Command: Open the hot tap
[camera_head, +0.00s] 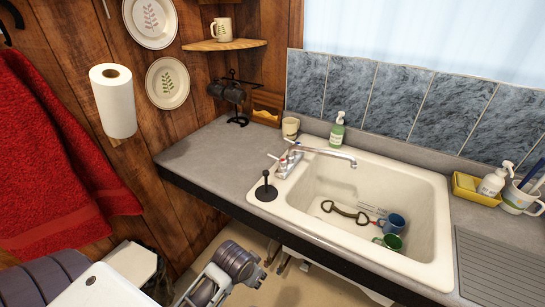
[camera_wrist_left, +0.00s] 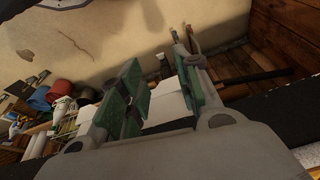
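The chrome tap (camera_head: 288,160) stands on the left rim of the cream sink (camera_head: 420,185), its spout reaching right over the basin. It has small handles at its near and far ends; I cannot tell which is hot, and no water shows. My left gripper (camera_head: 277,263) is low in front of the counter, below and apart from the tap. In the left wrist view its green-padded fingers (camera_wrist_left: 160,90) are spread with nothing held between them. The tap cannot be made out in that view. My right gripper is not in view.
A black plunger-like thing (camera_head: 266,188) stands on the sink's near left corner. Mugs (camera_head: 392,223) lie in the basin. A green soap bottle (camera_head: 337,130) and a cup (camera_head: 290,127) stand behind the tap. The counter's front edge (camera_head: 235,208) lies above my gripper.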

